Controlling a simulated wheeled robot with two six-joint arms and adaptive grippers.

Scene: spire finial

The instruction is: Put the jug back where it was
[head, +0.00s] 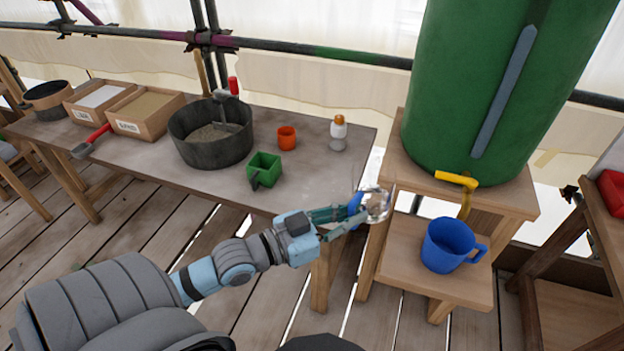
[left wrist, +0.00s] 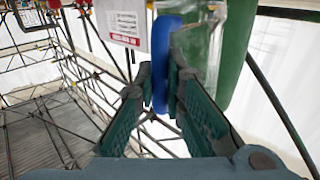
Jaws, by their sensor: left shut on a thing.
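My left gripper (head: 350,212) is shut on the blue handle of a clear jug (head: 378,205) and holds it in the air at the right end of the workbench, left of the barrel stand. In the left wrist view the fingers (left wrist: 160,95) close around the blue handle (left wrist: 161,60), and the jug's clear wall (left wrist: 203,45) stands just beyond them. Whether the jug holds anything is unclear. My right gripper is out of view.
A green barrel (head: 490,90) with a yellow tap (head: 456,181) stands on a wooden stand. A blue mug (head: 448,247) sits on its lower shelf. The workbench (head: 320,165) carries a green container (head: 264,169), orange cup (head: 287,137), white bottle (head: 338,135) and grey tub (head: 210,145).

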